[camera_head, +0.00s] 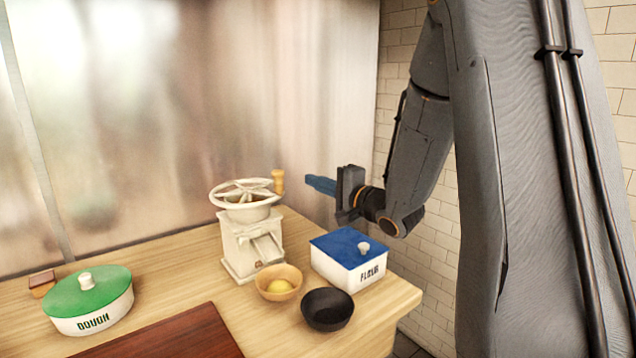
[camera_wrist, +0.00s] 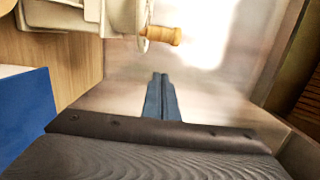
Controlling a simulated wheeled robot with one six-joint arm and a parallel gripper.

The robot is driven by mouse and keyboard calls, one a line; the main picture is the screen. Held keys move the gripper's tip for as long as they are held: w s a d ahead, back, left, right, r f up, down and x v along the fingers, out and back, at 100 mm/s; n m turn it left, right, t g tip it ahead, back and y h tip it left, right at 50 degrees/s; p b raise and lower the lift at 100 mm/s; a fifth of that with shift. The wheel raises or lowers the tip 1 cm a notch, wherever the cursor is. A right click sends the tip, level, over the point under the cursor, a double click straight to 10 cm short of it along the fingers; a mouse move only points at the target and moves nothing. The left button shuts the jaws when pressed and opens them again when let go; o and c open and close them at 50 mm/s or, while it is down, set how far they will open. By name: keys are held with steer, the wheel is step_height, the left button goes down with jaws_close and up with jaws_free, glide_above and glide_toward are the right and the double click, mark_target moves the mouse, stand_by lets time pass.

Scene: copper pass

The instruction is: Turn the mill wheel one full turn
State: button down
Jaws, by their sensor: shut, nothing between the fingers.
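The cream mill (camera_head: 252,245) stands upright on the wooden counter. Its spoked wheel (camera_head: 246,193) lies flat on top, above the hopper. A wooden handle (camera_head: 278,181) stands up from the wheel's right side. In the wrist view the handle (camera_wrist: 162,35) points right from the wheel at the top. My gripper (camera_head: 308,181) is to the right of the wheel, its blue fingers pointing left towards the handle. In the wrist view my fingers (camera_wrist: 158,78) are shut together and empty, with a gap between their tips and the handle.
A blue-lidded flour box (camera_head: 349,260) sits below my gripper, near the counter's right edge. A wooden bowl (camera_head: 279,283) with something yellow and a black bowl (camera_head: 327,309) stand before the mill. A green-lidded dough pot (camera_head: 91,300) is at left. A metal wall (camera_head: 190,110) rises behind.

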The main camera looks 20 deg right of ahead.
steer(key=w+a+p, duration=0.3)
steer(key=a, duration=0.2)
steer(key=shift+a, duration=0.2)
